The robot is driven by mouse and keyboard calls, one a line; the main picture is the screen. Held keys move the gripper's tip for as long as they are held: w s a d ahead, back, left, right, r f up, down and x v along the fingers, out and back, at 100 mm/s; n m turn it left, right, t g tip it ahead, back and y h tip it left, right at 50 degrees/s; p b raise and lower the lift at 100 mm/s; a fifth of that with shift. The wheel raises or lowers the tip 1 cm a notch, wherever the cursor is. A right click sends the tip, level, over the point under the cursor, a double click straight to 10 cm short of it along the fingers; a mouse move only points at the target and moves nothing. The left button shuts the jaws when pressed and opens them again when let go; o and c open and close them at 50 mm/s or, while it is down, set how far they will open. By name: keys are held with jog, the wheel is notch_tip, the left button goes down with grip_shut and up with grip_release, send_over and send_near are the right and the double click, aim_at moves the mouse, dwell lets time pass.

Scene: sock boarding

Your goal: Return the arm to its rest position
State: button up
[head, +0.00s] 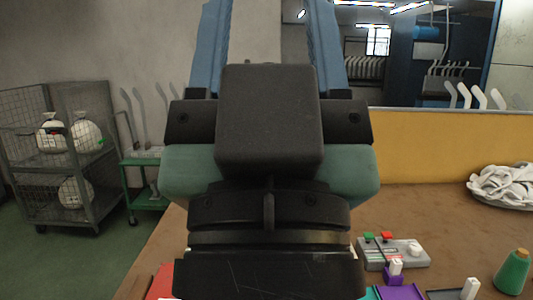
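My gripper (268,30) fills the middle of the head view, close to the camera and pointing up. Its two blue fingers stand wide apart at the top, and nothing shows between them. The fingertips run out of the frame at the upper edge. The black and green gripper body and wrist hide the middle of the scene behind.
A brown table (430,200) lies behind and to the right. On it are a grey control box (392,252) with green and red buttons, a green cone (512,272), small coloured blocks and a white cloth pile (502,185). A wire cage cart (98,180) stands left.

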notch_tip(320, 180, up, 20)
jog(key=p, duration=1.7)
jog(key=shift+p, duration=0.3)
jog(key=shift+w+a, duration=0.1)
jog(key=shift+c, duration=0.6)
